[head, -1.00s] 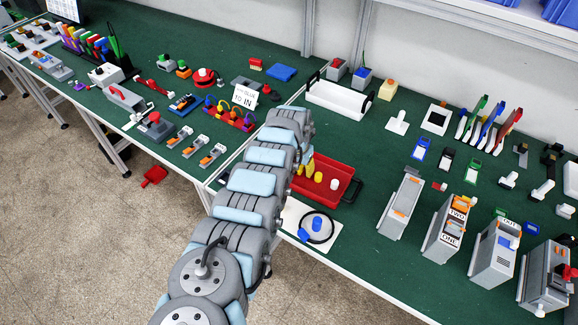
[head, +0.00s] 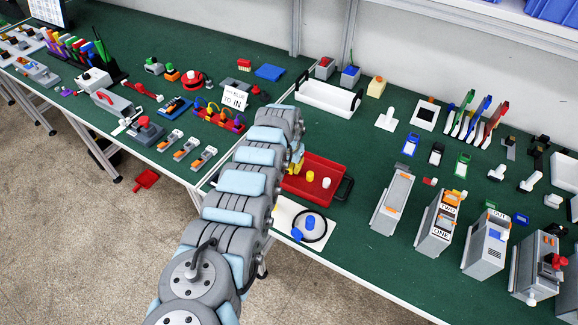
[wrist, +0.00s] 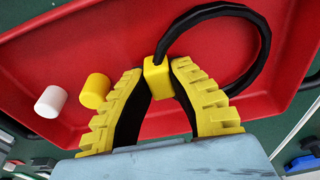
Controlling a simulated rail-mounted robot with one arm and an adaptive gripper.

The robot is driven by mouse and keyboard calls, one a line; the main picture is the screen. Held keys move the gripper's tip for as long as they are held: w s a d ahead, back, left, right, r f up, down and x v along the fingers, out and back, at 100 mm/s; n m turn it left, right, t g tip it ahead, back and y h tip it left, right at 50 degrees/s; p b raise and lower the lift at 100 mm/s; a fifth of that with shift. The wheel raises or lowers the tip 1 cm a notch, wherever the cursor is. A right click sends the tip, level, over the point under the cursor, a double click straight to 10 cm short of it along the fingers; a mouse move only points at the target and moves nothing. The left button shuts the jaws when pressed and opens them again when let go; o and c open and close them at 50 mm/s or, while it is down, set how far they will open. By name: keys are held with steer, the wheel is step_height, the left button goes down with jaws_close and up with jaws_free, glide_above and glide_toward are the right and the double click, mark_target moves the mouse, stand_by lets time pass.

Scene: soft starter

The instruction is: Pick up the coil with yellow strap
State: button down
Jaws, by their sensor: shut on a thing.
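The coil with the yellow strap (wrist: 157,77) is a black ring with a yellow block-like strap, seen in the wrist view over the red tray (wrist: 85,50). My gripper (wrist: 158,70) has yellow ribbed fingers with black pads. It is shut on the yellow strap, and the black ring extends to the right. I cannot tell whether the coil touches the tray floor. In the head view my gripper (head: 297,163) is mostly hidden behind my arm at the left of the tray (head: 333,171), and the coil is hidden.
A yellow cylinder (wrist: 95,90) and a white cylinder (wrist: 50,101) are in the tray left of my gripper. A blue-strapped coil (head: 310,223) lies on a white plate (head: 287,212) in front. Grey modules (head: 392,203) stand to the right.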

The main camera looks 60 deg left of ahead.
step_height(320, 180, up, 3)
steer(key=shift+s+a+r+p, duration=0.1)
steer(key=shift+a+p, duration=0.05)
steer(key=shift+p, duration=0.5)
steer(key=shift+s+d+r+p, duration=0.45)
steer(key=shift+r+p, duration=0.05)
steer(key=shift+p, duration=0.2)
steer(key=shift+s+d+r+p, duration=0.2)
steer(key=shift+s+r+p, duration=0.05)
steer(key=shift+r, duration=0.2)
steer(key=shift+s+d+r+p, duration=0.2)
steer(key=shift+s+r+p, duration=0.05)
steer(key=shift+r, duration=0.15)
steer(key=s+d+r+p, duration=0.6)
steer(key=s+d+p, duration=0.1)
steer(key=p, duration=0.4)
steer(key=shift+s+r+p, duration=0.3)
steer(key=shift+s+p, duration=0.05)
steer(key=shift+s, duration=0.5)
steer(key=shift+d, duration=0.15)
